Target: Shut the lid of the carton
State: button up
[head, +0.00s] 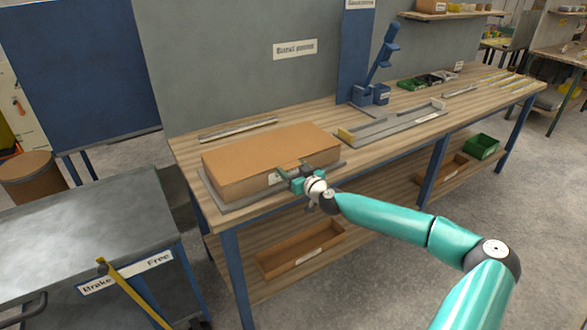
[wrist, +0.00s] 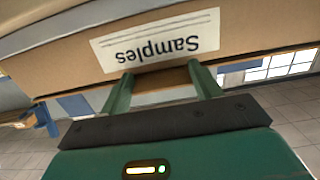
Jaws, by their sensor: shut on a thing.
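The brown carton (head: 265,164) sits on a grey base plate at the left end of the workbench. Its top looks flat and level in the head view, with the lid lying over the box; any small gap at the front edge is too small to tell. My gripper (head: 290,175) is at the carton's front side, right of its middle. In the wrist view, a white "Samples" label (wrist: 158,40) appears upside down on the carton's face. My gripper's green fingers (wrist: 163,88) reach to the carton's edge beside the label, shut on the lid edge. The fingertips' contact is partly hidden.
A metal strip (head: 238,130) lies behind the carton. A grey frame fixture (head: 393,125) and a blue press (head: 370,92) stand to the right on the workbench. An open brown tray (head: 300,250) is on the shelf below. A grey cart (head: 85,235) stands at the left.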

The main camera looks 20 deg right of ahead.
jog(key=shift+f, duration=0.6)
grip_shut()
jog(key=shift+c, duration=1.1)
grip_release()
jog(key=shift+r, duration=0.15)
jog(key=o, duration=1.6)
jog(key=shift+r, duration=0.1)
jog(key=v, duration=1.3)
jog(key=shift+s+d, duration=0.1)
jog(key=shift+s, duration=0.3)
